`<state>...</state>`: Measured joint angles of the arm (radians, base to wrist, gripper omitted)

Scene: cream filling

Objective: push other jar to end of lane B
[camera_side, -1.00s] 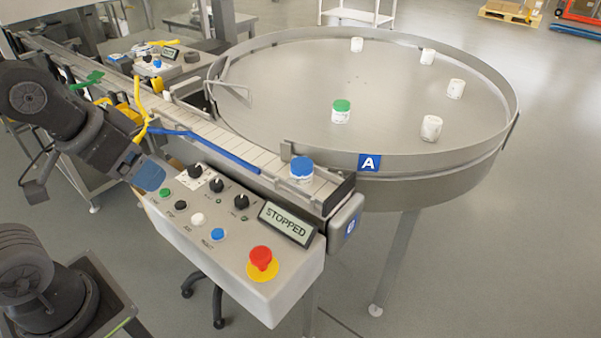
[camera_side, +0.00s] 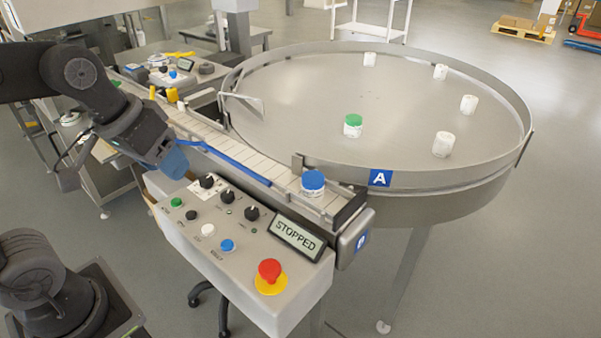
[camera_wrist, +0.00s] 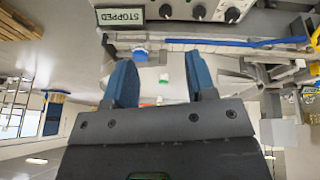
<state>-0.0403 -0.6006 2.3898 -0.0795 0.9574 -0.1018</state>
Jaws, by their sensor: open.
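The blue-capped jar (camera_side: 313,184) stands upright on the narrow conveyor lane (camera_side: 262,166), near its front end; its blue cap (camera_wrist: 140,54) also shows in the wrist view. A blue sign, apparently B (camera_side: 361,241), is on the lane's end. The green-capped jar (camera_side: 353,126) stands upright on the round table (camera_side: 400,90) marked A (camera_side: 380,178); its cap (camera_wrist: 163,77) shows small between my fingers. My gripper (camera_side: 172,160) is left of the blue-capped jar, above the control box's far-left end; its blue fingers (camera_wrist: 160,62) are apart, with nothing held.
Several white jars (camera_side: 443,144) stand along the right side of the round table, inside its raised rim. A blue guide rail (camera_side: 230,160) runs along the lane. The control box (camera_side: 230,245) with a red button (camera_side: 269,271) and a STOPPED display (camera_side: 298,236) stands in front.

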